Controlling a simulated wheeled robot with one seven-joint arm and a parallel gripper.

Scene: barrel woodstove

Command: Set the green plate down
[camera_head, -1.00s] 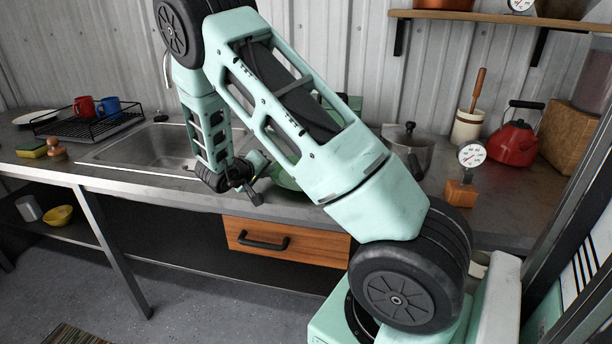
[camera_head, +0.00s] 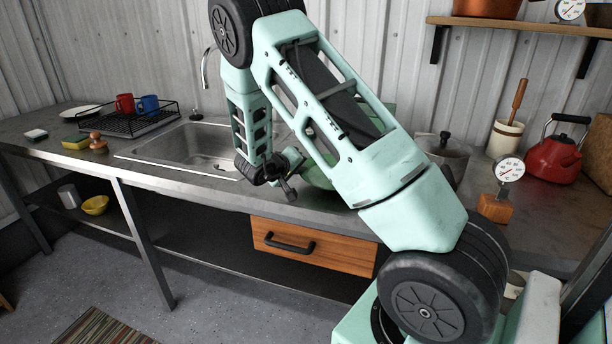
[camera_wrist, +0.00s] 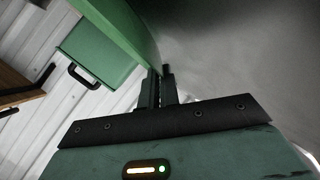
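The green plate (camera_head: 318,174) shows in the head view, partly hidden behind my arm, over the counter to the right of the sink. In the wrist view the plate (camera_wrist: 122,22) is seen nearly edge-on, its rim running down to my fingertips. My gripper (camera_wrist: 162,72) has its fingers close together at that rim and appears shut on it. In the head view my gripper (camera_head: 289,187) is at the plate's left side, near the counter's front edge. I cannot tell whether the plate touches the counter (camera_head: 225,188).
The sink (camera_head: 190,147) is left of the gripper. A green box with a black handle (camera_wrist: 98,48) stands behind the plate. A pot (camera_head: 447,150), a thermometer on a wooden block (camera_head: 495,208) and a red kettle (camera_head: 552,160) are to the right. A dish rack (camera_head: 135,122) is far left.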

